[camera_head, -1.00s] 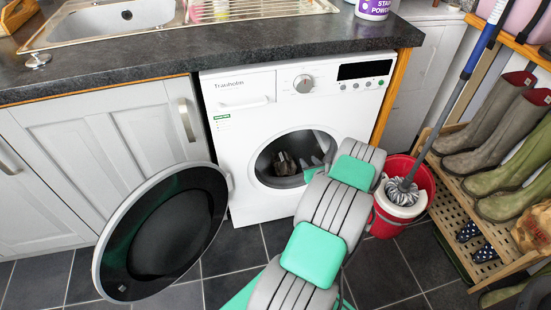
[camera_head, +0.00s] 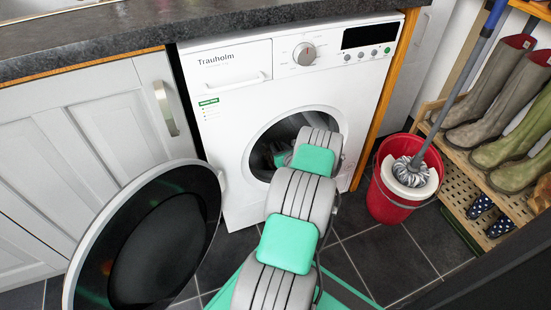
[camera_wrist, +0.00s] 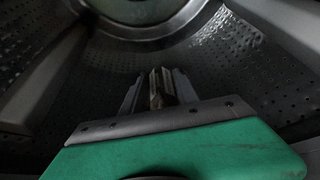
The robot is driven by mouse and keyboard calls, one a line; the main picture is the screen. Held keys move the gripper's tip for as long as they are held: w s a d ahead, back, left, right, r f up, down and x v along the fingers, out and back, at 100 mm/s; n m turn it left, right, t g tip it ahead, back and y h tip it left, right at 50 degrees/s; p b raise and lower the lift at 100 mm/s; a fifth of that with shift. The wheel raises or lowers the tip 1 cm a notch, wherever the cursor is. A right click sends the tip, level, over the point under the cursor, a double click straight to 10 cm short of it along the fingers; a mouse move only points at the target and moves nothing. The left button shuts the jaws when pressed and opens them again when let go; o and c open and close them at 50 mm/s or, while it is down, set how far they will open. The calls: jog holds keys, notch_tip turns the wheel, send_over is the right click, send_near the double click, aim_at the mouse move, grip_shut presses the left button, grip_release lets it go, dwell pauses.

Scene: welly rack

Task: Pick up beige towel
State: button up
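The washing machine (camera_head: 235,135) has its round door (camera_head: 150,235) swung open to the left. A small, dim brownish-beige thing (camera_wrist: 160,92) stands between the fingers. It may be the beige towel, but the dark picture does not make this certain. A dark gap shows between it and the left finger. No towel can be made out in the head view.
A red bucket (camera_head: 392,205) with a mop stands right of the machine. A wooden rack (camera_head: 480,200) with several boots is farther right. The worktop (camera_head: 90,40) overhangs the cupboards at left. The opening's rim lies close around my arm.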

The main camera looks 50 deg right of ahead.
aim_at(277, 146)
jog(key=b+x, duration=0.1)
jog(key=x, duration=0.2)
jog(key=shift+a+f, duration=0.1)
jog(key=shift+f, duration=0.15)
jog(key=shift+w+r, duration=0.1)
grip_shut()
dwell(0.9)
